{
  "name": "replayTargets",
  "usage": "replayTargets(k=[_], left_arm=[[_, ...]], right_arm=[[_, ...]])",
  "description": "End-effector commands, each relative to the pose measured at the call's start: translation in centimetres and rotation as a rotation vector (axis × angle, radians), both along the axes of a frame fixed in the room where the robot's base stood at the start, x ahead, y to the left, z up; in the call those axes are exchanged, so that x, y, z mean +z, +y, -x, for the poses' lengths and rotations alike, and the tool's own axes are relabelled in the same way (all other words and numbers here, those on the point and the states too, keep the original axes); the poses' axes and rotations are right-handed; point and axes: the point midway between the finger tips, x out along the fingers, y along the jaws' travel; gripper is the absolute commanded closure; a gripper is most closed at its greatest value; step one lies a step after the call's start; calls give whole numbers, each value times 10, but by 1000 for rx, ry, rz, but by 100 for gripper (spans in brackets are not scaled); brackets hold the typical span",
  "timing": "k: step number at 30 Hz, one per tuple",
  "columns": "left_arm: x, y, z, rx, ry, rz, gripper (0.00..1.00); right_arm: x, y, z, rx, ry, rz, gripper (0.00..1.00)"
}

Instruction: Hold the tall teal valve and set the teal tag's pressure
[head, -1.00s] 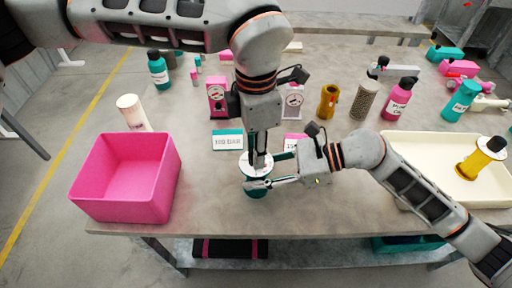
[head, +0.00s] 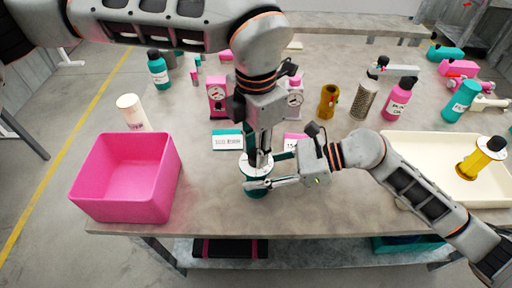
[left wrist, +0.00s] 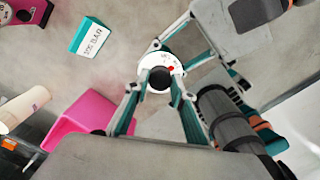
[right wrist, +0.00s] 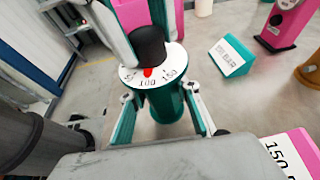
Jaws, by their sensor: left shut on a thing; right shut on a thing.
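The tall teal valve (head: 257,188) stands upright near the table's front edge. It has a white dial (right wrist: 152,72) with black numbers and a black knob (right wrist: 150,45) on top. The dial's red mark (right wrist: 148,72) sits near the 100. My left gripper (head: 260,158) comes from above and is shut on the knob. My right gripper (right wrist: 158,97) comes from the right and is shut on the valve body, one finger on each side. The teal tag (head: 227,142) stands behind and left of the valve; its number seems to be 100 BAR.
A pink bin (head: 125,180) stands at the front left. A cream tray (head: 425,140) at the right holds a yellow valve (head: 480,160). A pink tag (right wrist: 285,155) reading 150 stands close by. Pink and white gauge pumps (head: 217,97), bottles and a brown part (head: 328,101) stand behind.

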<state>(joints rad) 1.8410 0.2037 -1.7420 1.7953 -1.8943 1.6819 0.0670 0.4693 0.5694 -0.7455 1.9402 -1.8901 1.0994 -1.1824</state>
Motion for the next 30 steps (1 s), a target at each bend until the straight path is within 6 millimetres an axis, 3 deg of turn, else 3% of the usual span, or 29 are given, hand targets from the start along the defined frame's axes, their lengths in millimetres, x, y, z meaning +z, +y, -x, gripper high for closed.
replayTargets(k=[3,4,17,30], left_arm=[[0,0,0,0,0,0,97],[0,0,0,0,0,0,68],[6,0,-1,-1,-3,1,68],[87,0,-1,0,-5,0,68]], right_arm=[[0,0,0,0,0,0,100],[0,0,0,0,0,0,100],[0,0,0,0,0,0,100],[0,0,0,0,0,0,100]])
